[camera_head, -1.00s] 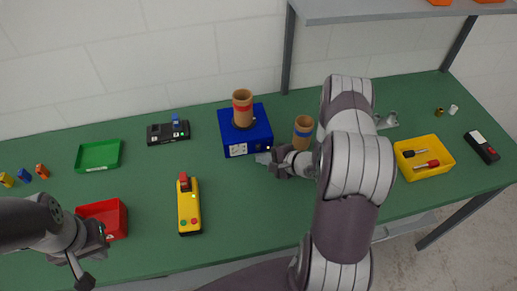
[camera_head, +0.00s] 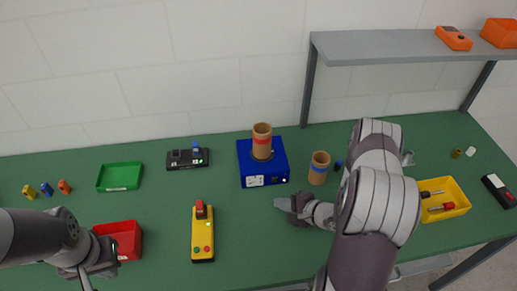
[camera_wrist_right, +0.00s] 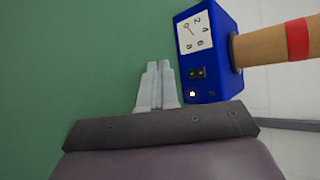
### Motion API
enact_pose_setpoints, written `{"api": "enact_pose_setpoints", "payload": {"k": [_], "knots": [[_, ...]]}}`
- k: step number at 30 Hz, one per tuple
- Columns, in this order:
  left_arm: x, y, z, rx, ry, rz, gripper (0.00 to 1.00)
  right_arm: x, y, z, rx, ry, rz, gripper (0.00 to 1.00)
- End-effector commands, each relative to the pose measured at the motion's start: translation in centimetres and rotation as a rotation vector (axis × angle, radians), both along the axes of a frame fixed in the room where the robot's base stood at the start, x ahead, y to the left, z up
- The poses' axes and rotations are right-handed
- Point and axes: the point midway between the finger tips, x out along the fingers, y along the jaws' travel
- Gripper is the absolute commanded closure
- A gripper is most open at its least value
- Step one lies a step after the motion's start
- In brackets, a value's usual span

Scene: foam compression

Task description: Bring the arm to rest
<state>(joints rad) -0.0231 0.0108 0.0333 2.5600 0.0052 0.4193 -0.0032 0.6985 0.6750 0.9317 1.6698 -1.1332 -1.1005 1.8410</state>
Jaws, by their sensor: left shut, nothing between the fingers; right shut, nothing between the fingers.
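My right gripper (camera_head: 281,203) is shut and empty above the green table, in front of the blue box. Its closed fingers also show in the right wrist view (camera_wrist_right: 158,84). My left gripper (camera_head: 92,272) is at the lower left, beside the red bin, shut with nothing visible in it. The blue box (camera_head: 262,169) stands toward the back of the table; its dial, switch and a small light face the right wrist view (camera_wrist_right: 208,62). A cardboard tube with a red band (camera_head: 262,142) stands upright on the box. A tube with a blue band (camera_head: 318,168) stands on the table to its right.
A yellow control box (camera_head: 203,238) lies in front. A red bin (camera_head: 126,238), green tray (camera_head: 120,177) and black device (camera_head: 187,159) are left. A yellow tray (camera_head: 452,196) with screwdrivers and a black meter (camera_head: 497,190) are right. A grey shelf (camera_head: 400,44) overhangs the back.

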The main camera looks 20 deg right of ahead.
Motion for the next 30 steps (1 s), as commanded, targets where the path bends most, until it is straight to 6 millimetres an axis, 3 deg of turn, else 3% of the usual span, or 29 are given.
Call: {"api": "enact_pose_setpoints", "payload": {"k": [4,6,8,11,13,15,18,22,25,30], "knots": [[0.0,0.0,0.0,0.000,0.000,0.000,1.00,0.1,0.0,0.0,-0.006,0.000,0.002,1.00],[0.0,0.0,-0.2,0.000,0.000,0.000,1.00,0.7,-0.3,0.2,-0.087,0.005,0.027,1.00],[0.0,0.0,-0.5,0.000,0.000,0.000,1.00,1.9,-1.0,1.0,-0.274,0.018,0.089,1.00],[0.0,0.0,-1.4,0.000,0.000,0.000,1.00,3.4,-1.6,4.4,-0.729,0.091,0.291,1.00],[0.0,0.0,-2.0,0.000,0.000,0.000,1.00,2.0,-0.5,8.0,-0.993,0.175,0.496,1.00],[0.0,0.0,-2.5,0.000,0.000,0.000,1.00,-1.2,1.8,11.2,-1.141,0.250,0.728,1.00],[0.0,0.0,-2.9,0.000,0.000,0.000,1.00,-6.4,5.4,14.2,-1.192,0.286,1.022,1.00],[0.0,0.0,-3.0,0.000,0.000,0.000,1.00,-10.6,8.0,15.7,-1.169,0.271,1.234,1.00],[0.0,0.0,-3.0,0.000,0.000,0.000,1.00,-11.6,8.5,16.0,-1.157,0.265,1.283,1.00],[0.0,0.0,-2.9,0.000,0.000,0.000,1.00,-11.6,8.5,16.0,-1.155,0.267,1.285,1.00]]}}
